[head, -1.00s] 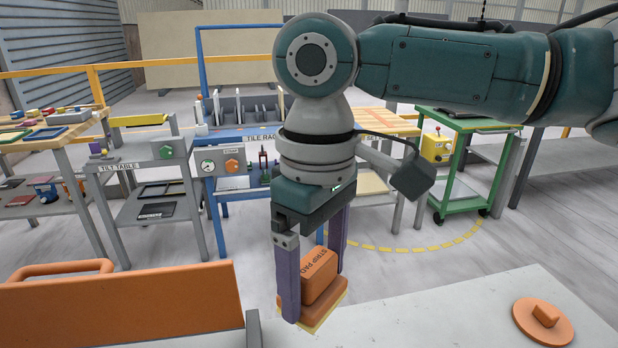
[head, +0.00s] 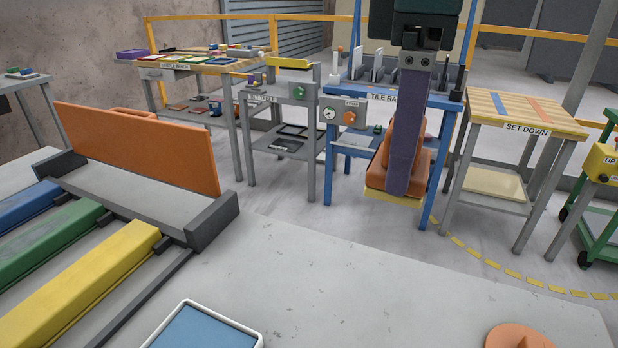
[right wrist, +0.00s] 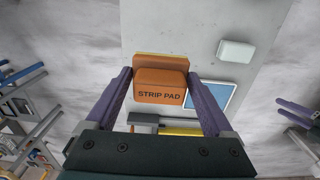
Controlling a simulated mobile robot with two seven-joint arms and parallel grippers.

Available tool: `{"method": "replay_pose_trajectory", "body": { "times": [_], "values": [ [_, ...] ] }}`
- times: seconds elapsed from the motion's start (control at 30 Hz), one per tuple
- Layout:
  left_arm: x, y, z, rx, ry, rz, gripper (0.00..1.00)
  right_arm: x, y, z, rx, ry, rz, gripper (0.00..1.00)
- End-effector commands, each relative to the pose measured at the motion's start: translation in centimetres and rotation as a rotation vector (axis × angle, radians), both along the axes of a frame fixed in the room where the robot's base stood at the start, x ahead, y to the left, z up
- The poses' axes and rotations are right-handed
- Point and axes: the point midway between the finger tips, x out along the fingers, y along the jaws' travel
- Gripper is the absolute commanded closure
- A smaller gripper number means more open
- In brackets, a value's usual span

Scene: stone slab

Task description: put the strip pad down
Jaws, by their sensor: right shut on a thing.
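The strip pad (right wrist: 160,90) is an orange block with a wider base, lettered STRIP PAD in the right wrist view. My right gripper (right wrist: 160,88) is shut on it, with a purple finger on each side. In the head view the strip pad (head: 378,172) hangs below my right gripper (head: 400,180), beyond the far edge of the stone slab (head: 330,270). One finger hides part of the pad there. Its yellowish underside edge shows at the bottom.
On the slab are an orange upright board (head: 140,140), blue, green and yellow bars (head: 90,285), a blue tray with white rim (head: 205,332) and an orange disc (head: 518,337). The slab's middle is clear. A SET DOWN table (head: 525,112) stands behind, right of the tile rack (head: 390,95).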

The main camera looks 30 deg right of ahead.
Motion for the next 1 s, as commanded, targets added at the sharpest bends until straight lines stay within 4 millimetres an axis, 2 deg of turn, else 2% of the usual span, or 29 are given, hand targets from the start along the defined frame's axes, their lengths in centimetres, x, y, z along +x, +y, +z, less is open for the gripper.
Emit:
{"method": "replay_pose_trajectory", "body": {
  "times": [0.1, 0.4, 0.5, 0.73, 0.9, 1.0],
  "values": [
    [0.1, 0.1, -1.0, 0.002, -0.002, 0.001, 0.5, -0.2, 0.0, -3.0, -0.001, 0.007, 0.001, 0.58],
    [0.1, 0.1, -2.3, 0.003, -0.005, 0.001, 0.5, -0.2, -0.1, -11.6, -0.002, 0.006, 0.0, 0.58],
    [0.1, 0.1, -2.6, 0.003, -0.005, 0.001, 0.5, -0.2, -0.1, -13.6, -0.002, 0.004, 0.0, 0.58],
    [0.1, 0.1, -3.0, 0.003, -0.005, 0.001, 0.5, -0.1, 0.0, -15.9, -0.001, 0.003, 0.0, 0.58],
    [0.1, 0.1, -3.7, 0.003, -0.005, 0.001, 0.5, -0.2, -0.1, -18.7, -0.002, 0.004, 0.0, 0.58],
    [0.1, 0.1, -3.8, 0.002, -0.004, 0.001, 0.5, -0.1, -0.1, -19.5, -0.001, 0.002, 0.0, 0.58]
  ]
}}
